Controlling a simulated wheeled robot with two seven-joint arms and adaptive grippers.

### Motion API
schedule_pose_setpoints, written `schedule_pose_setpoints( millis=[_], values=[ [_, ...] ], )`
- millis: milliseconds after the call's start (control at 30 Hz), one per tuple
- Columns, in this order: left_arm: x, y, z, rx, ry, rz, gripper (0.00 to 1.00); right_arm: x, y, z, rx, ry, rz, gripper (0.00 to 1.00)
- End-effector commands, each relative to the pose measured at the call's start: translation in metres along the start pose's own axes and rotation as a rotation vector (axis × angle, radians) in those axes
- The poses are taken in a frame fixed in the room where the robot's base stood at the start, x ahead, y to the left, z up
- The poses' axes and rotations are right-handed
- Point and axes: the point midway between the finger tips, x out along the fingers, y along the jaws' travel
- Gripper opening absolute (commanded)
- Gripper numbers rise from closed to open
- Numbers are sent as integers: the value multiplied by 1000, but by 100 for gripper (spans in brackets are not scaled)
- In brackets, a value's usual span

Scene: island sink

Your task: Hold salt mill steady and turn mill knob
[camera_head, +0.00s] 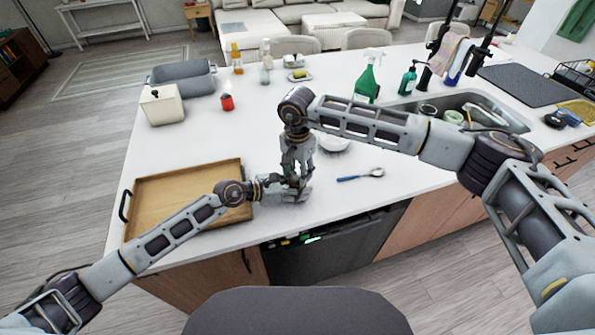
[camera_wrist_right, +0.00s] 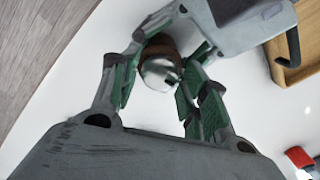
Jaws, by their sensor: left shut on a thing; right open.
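The salt mill (camera_wrist_right: 160,47) shows in the right wrist view as a round brown body seen from above, with a shiny silver mill knob (camera_wrist_right: 157,72) on top. In the head view the mill is hidden behind the grippers. My left gripper (camera_head: 291,184) is shut on the salt mill, reaching in from the left; part of it fills the top of the wrist view. My right gripper (camera_head: 298,180) points down from above. Its green-padded fingers (camera_wrist_right: 158,78) are open on both sides of the knob, with gaps visible.
A wooden tray (camera_head: 150,205) lies left of the grippers. A blue-handled spoon (camera_head: 361,175) lies to the right, and a white bowl (camera_head: 334,145) stands behind. A red can (camera_head: 227,102) and white canister (camera_head: 162,105) stand farther back. The counter's front edge is close.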

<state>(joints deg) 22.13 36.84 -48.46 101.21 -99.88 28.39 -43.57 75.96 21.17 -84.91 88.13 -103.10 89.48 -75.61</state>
Motion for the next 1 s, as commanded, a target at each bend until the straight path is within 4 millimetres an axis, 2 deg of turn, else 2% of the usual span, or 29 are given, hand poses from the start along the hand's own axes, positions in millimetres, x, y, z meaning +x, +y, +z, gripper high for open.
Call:
schedule_pose_setpoints(
  millis=[233,500,733,1000],
  values=[
    [0,0,0,0,0,0,21,1,0,0,0,0,0,45],
    [0,0,0,0,0,0,21,0,0,0,0,0,0,12],
    [0,0,0,0,0,0,21,0,0,0,24,0,0,12],
    [0,0,0,0,0,0,21,1,0,0,149,0,0,12]
  ],
)
